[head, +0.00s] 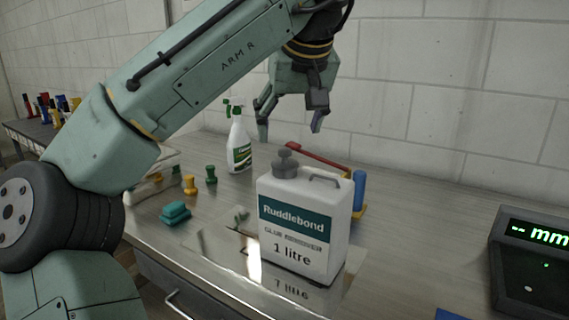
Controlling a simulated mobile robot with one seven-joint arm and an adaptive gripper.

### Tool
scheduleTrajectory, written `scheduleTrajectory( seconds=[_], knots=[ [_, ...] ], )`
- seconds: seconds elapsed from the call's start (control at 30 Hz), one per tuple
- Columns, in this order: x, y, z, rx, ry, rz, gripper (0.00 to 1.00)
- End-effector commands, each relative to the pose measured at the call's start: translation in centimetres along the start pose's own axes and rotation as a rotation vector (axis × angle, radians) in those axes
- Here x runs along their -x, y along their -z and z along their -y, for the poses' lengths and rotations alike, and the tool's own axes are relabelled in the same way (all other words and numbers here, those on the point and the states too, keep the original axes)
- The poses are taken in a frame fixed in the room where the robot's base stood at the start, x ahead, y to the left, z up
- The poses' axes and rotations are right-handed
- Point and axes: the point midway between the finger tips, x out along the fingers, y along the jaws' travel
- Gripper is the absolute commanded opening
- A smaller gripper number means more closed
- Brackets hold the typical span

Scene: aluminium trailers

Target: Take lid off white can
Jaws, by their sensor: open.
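The white can (305,228) stands upright on a shiny plate on the workbench, with a teal label reading "Ruddlebond" and "1 litre". Its grey knobbed lid (286,163) sits on the top left of the can, and a grey handle is on the top right. My gripper (291,134) hangs open and empty, fingers pointing down, above and apart from the lid. It appears further back than the can, though the exact depth is hard to tell.
A white spray bottle (238,143) stands left of the can. A tool with a red lever and blue handle (359,190) is close behind it. A digital readout (535,262) stands right.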

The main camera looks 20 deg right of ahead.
Motion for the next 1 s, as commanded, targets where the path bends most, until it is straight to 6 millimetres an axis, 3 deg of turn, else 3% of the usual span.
scheduleTrajectory(
  seconds=[0.6,0.9,1.0],
  knots=[
    [-6.9,-0.1,0.0,-0.003,-0.005,0.000,0.67],
    [-7.5,-0.1,0.0,-0.003,-0.004,-0.003,0.67],
    [-7.5,-0.1,0.0,-0.003,-0.004,-0.003,0.62]
  ],
)
